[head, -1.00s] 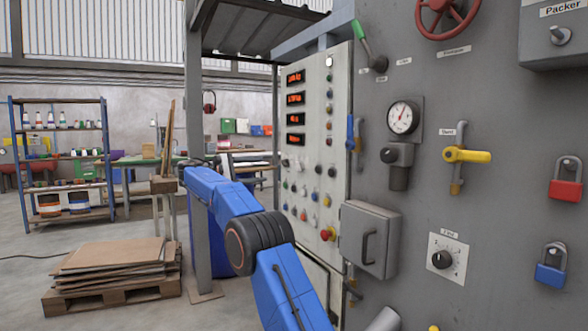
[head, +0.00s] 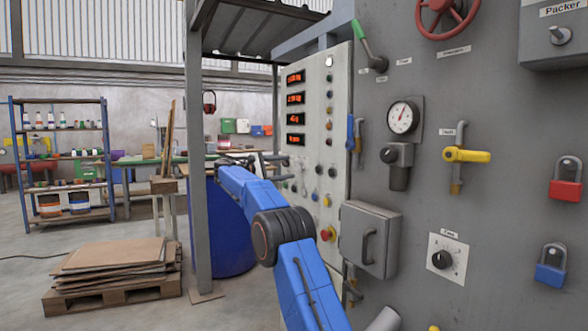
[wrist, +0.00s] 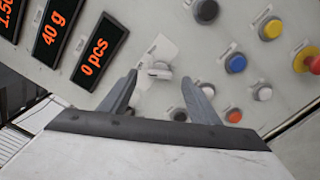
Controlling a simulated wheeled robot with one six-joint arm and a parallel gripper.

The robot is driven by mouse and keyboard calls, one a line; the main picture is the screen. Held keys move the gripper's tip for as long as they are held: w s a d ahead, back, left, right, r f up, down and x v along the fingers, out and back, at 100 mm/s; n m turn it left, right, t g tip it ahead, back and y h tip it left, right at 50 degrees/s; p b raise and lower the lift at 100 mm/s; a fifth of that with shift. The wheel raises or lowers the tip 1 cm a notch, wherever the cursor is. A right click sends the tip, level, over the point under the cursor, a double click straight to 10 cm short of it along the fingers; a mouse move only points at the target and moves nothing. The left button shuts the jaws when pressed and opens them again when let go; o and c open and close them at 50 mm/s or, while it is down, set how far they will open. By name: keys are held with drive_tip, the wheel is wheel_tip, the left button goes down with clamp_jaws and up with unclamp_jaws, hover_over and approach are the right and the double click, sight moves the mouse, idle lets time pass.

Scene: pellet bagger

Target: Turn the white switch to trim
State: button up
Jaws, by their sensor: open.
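The white switch (wrist: 160,71) sits on the light control panel, near the middle of the wrist view. It has a pale plate behind it with lettering too blurred to read. My gripper (wrist: 160,82) is open, with one grey finger on each side of the switch in the picture. Nothing is held between the fingers, and I cannot tell whether they touch the switch. In the head view my gripper (head: 276,170) is at the panel's left edge, and I cannot make out the switch there.
The control panel (head: 340,130) also carries several push buttons and red digital displays (wrist: 95,55). A red-and-yellow emergency stop (head: 327,234) is lower on it. A grey box (head: 366,240) juts out beside it. A grey post (head: 197,150) stands left of my arm.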

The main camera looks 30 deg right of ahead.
sight(296, 166)
drive_tip(key=shift+d, duration=2.2)
drive_tip(key=c, duration=1.1)
